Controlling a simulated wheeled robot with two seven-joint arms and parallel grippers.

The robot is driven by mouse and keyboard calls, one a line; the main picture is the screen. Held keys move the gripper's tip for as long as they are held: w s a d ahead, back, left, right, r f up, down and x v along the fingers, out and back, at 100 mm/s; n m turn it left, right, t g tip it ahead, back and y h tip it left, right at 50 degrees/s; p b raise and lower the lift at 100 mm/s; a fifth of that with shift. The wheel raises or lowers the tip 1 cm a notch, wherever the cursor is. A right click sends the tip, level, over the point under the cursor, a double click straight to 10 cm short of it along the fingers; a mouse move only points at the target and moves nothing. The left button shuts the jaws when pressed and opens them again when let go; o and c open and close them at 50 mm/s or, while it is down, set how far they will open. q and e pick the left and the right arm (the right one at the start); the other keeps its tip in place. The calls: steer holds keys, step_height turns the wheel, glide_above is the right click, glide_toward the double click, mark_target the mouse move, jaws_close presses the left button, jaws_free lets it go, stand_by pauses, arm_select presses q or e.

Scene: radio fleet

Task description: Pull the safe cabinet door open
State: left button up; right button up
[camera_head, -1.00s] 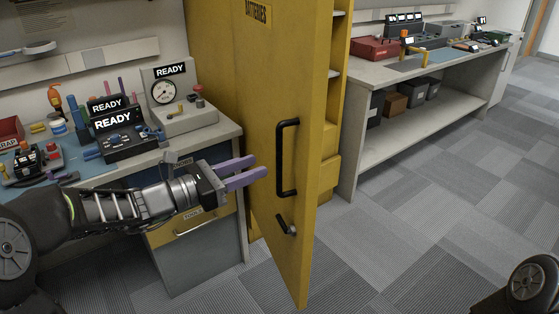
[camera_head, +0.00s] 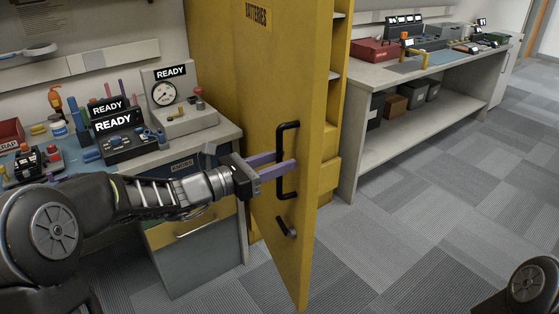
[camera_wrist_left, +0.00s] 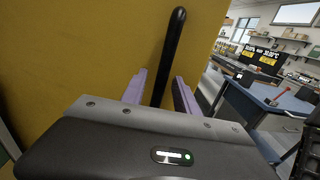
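The yellow safe cabinet door (camera_head: 262,110) stands partly open, with yellow shelves showing behind its right edge. Its black vertical bar handle (camera_head: 281,190) is on the door face, with a small black latch (camera_head: 287,228) below. My left gripper (camera_head: 285,162) is at the handle with its two purple fingers parted. In the left wrist view the black handle (camera_wrist_left: 168,60) stands between the spread fingers (camera_wrist_left: 158,88), with no clear contact on either side. My right gripper is not in view; only a part of my body shows at the lower right.
A workbench (camera_head: 85,175) with gauges and READY signs stands left of the door, close under my left arm. Another bench (camera_head: 390,75) with boxes beneath stands at the right. The carpet (camera_head: 400,230) in front of the door is clear.

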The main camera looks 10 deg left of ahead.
arm_select(q)
steer(key=shift+d, duration=0.1)
steer(key=shift+c, duration=0.5)
jaws_close()
stand_by(0.9)
